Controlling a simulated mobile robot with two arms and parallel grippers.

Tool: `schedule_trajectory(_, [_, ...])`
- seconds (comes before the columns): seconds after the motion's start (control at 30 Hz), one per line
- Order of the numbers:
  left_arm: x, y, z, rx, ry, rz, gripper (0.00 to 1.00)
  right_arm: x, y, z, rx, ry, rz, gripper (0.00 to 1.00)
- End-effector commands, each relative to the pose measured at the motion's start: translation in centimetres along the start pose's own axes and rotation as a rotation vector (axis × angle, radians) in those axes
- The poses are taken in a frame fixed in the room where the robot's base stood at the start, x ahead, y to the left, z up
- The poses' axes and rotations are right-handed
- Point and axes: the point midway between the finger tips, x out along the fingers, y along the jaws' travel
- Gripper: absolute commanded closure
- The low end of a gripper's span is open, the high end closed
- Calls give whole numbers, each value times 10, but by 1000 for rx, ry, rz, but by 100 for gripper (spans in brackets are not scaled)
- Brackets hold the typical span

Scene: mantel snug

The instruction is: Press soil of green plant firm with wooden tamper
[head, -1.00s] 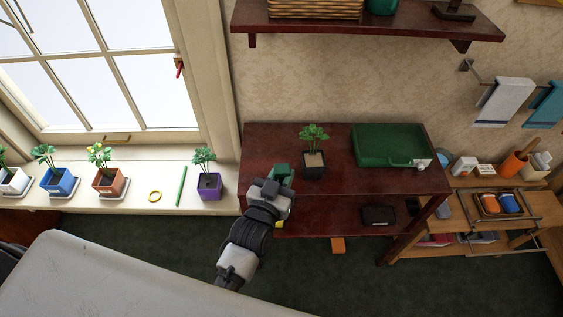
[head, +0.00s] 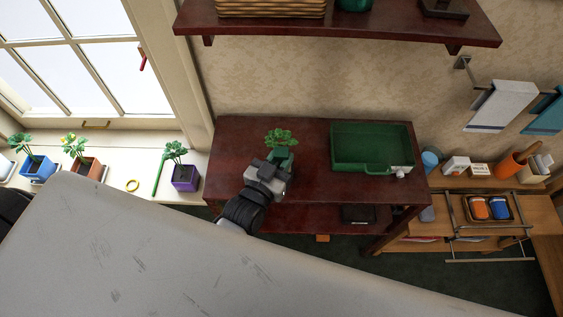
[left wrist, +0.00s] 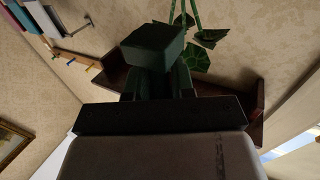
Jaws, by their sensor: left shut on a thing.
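The green plant (head: 281,136) stands on the dark red-brown table; its pot and soil are hidden behind my left gripper in the head view. Its stems and leaves (left wrist: 201,62) show at the top of the left wrist view, beyond the jaws. My left gripper (head: 279,163) is at the plant's near side, shut on a dark green block, apparently the tamper (left wrist: 152,46). The block's end sticks out beyond the fingers. Whether it touches the soil is hidden. My right gripper is not in view.
A green tray (head: 340,165) stands right of the plant on the table (head: 235,140). A wall shelf (head: 340,27) hangs above. A purple pot (head: 185,179) and other potted plants line the windowsill at left. The table between plant and tray is clear.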

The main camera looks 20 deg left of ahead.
Motion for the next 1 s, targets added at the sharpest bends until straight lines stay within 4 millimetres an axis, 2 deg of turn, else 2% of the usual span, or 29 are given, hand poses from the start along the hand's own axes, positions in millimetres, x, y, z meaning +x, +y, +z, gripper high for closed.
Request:
schedule_trajectory(0.03, [4,-2,5,1,2,0,99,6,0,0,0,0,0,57])
schedule_trajectory(0.37, [24,-12,18,1,1,0,99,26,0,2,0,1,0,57])
schedule_trajectory(0.63, [23,-12,31,1,0,0,99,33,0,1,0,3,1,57])
schedule_trajectory(1.0, [23,-12,33,1,0,0,99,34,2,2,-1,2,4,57])
